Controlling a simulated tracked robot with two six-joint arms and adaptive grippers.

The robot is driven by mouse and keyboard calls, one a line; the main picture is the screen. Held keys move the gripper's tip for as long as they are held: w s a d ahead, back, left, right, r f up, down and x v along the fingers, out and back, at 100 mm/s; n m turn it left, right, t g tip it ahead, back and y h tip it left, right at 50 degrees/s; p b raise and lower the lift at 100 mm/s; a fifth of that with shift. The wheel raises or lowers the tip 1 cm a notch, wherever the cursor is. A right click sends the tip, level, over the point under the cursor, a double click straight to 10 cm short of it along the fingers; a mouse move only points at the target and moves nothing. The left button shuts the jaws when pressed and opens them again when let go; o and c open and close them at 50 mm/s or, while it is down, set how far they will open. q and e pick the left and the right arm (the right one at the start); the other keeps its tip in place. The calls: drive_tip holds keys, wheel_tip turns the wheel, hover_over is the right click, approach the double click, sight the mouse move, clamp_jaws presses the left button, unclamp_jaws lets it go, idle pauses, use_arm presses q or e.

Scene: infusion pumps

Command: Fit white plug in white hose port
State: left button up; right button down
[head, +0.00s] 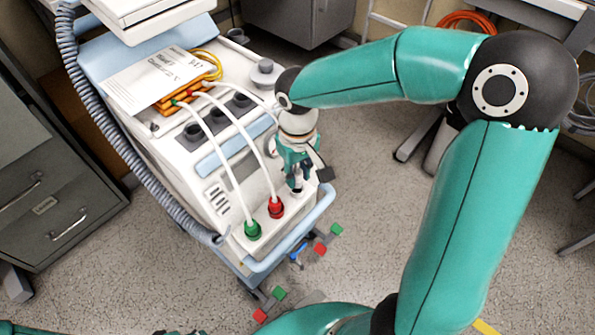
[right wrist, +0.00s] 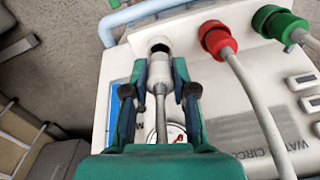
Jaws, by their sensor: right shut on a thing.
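My right gripper (head: 297,186) is over the front right corner of the white machine. In the right wrist view its fingers (right wrist: 160,92) are shut on the white plug (right wrist: 159,70), with a grey hose (right wrist: 160,110) running back from it. The white hose port (right wrist: 159,46), a white ring with a dark opening, lies just ahead of the plug's tip. The plug is roughly in line with the port and close to it; whether they touch I cannot tell. In the head view the gripper largely hides the plug and port.
The red connector (head: 276,207) and green connector (head: 252,230), each with a white hose, sit beside the port. A light blue rail (head: 290,243) edges the machine. Papers (head: 155,80) and yellow cable (head: 208,66) lie on top.

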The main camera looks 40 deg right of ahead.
drive_tip(key=shift+f+b, duration=1.2)
drive_tip(key=shift+f, duration=0.4)
drive_tip(key=c, duration=0.8)
unclamp_jaws()
drive_tip(key=shift+r, duration=0.1)
drive_tip(key=shift+c, duration=0.2)
